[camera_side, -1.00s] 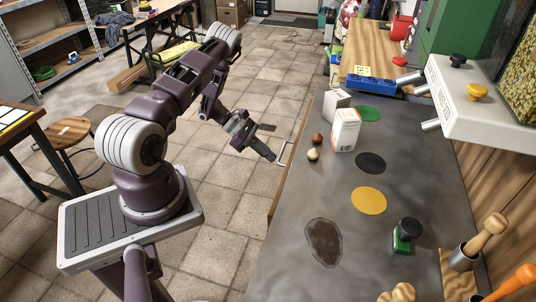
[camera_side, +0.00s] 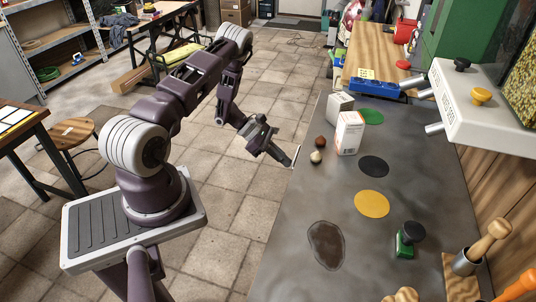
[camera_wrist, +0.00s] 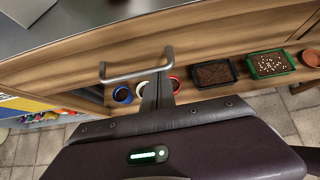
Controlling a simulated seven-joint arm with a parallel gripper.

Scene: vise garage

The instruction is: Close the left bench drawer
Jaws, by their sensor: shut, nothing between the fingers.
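The left bench drawer is seen in the wrist view as a wooden front (camera_wrist: 215,45) with a grey metal bar handle (camera_wrist: 135,74). In the side view the handle (camera_side: 296,155) shows as a small pale bar at the bench's left edge, and the drawer front is mostly hidden. My gripper (camera_side: 288,163) is shut and empty, its tips at the drawer front by the handle. No drawer opening shows beyond the bench edge in the side view.

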